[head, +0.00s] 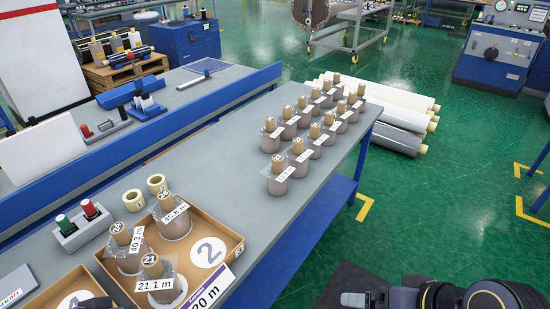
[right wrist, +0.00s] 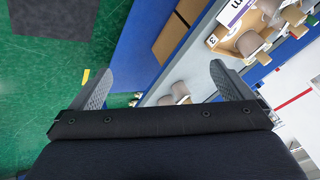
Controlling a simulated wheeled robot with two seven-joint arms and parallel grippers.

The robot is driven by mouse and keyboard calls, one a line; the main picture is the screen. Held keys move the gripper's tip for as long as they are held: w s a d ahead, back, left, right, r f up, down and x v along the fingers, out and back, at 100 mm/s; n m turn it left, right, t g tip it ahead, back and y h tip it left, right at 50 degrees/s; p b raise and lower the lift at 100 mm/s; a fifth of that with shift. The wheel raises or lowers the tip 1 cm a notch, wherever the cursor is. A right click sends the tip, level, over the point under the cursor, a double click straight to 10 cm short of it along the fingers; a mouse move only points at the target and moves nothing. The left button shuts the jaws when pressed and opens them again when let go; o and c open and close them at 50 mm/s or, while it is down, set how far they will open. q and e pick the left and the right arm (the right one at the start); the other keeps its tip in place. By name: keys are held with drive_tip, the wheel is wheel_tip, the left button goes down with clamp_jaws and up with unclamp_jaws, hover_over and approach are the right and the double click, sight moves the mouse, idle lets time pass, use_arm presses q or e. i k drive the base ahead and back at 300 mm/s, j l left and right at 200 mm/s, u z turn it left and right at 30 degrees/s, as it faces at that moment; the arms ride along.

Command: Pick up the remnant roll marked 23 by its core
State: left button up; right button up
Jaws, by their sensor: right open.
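Two rows of remnant rolls (head: 277,187) stand upright on the grey table, each with a brown core and a white tag. Their core numbers are too small to read surely, so I cannot tell which is 23. Rolls marked 24 (head: 129,262), 21 (head: 167,293) and one with an unclear number (head: 175,225) stand in the cardboard tray marked 2 (head: 235,243). My right gripper (right wrist: 162,88) is open and empty in its wrist view, apart from the rolls. A dark part at the head view's bottom left seems to be my left gripper (head: 97,303); its jaws are hidden.
Long wrapped rolls (head: 400,115) lie on the floor beyond the table. The table's middle, between tray and rows, is clear.

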sight(277, 173)
drive_tip(key=l+u, duration=0.1)
drive_tip(key=u, duration=0.35)
drive_tip(key=i+l+u, duration=0.1)
drive_tip(key=u, duration=0.3)
drive_tip(key=l+u, duration=0.15)
drive_tip(key=u, duration=0.3)
drive_tip(key=l+u, duration=0.15)
drive_tip(key=u, duration=0.25)
drive_tip(key=l+u, duration=0.2)
drive_tip(key=l, duration=0.2)
drive_tip(key=k+l+u, duration=0.15)
drive_tip(key=l, duration=0.2)
drive_tip(key=l+u, duration=0.2)
drive_tip(key=l, duration=0.2)
drive_tip(key=k+l+u, duration=0.15)
drive_tip(key=l, duration=0.2)
drive_tip(key=k+l+u, duration=0.2)
drive_tip(key=l, duration=0.15)
drive_tip(key=l+u, duration=0.2)
drive_tip(key=l, duration=0.15)
drive_tip(key=k+l, duration=0.1)
drive_tip(key=l, duration=0.4)
drive_tip(key=k+l, duration=0.1)
drive_tip(key=l, duration=0.4)
